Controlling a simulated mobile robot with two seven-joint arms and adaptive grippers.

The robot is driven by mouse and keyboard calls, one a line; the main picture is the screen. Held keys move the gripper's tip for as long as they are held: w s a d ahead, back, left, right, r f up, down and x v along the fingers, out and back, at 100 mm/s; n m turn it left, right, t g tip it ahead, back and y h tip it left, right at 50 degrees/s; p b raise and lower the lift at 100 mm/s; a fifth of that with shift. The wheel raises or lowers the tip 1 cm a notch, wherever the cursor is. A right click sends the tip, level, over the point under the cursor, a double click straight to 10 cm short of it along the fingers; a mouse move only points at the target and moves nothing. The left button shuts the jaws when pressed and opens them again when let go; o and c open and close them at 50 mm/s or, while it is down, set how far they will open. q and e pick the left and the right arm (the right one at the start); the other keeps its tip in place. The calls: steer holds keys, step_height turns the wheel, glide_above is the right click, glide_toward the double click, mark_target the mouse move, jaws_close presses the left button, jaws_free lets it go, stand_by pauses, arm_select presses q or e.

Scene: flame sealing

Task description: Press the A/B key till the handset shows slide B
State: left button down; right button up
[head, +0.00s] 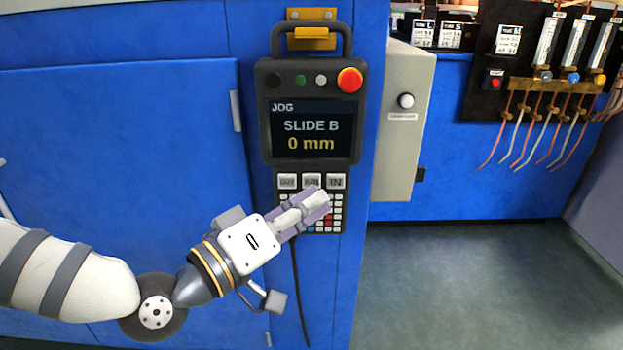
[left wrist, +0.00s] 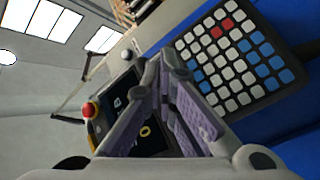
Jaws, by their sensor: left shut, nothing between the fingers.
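The handset (head: 311,92) hangs on the blue cabinet front. Its screen (head: 311,133) reads JOG, SLIDE B, 0 mm. Below the screen sit the OUT key (head: 287,182), the A/B key (head: 311,180) and the IN key (head: 336,181). My left gripper (head: 324,197) is shut and empty, with its tips just below this key row, over the small keypad. Whether it touches any key cannot be told. In the left wrist view the shut fingers (left wrist: 163,72) stand in front of the handset, partly hiding its screen; the small keypad (left wrist: 235,58) shows beside them. My right gripper is not in view.
A red stop button (head: 350,80) sits at the handset's upper right. A grey box (head: 405,130) with a white button stands to the right. Flow meters and hoses (head: 555,90) are at the far right. The floor at lower right is clear.

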arm_select(q)
steer(key=shift+s+p, duration=1.25)
steer(key=shift+s, duration=1.3)
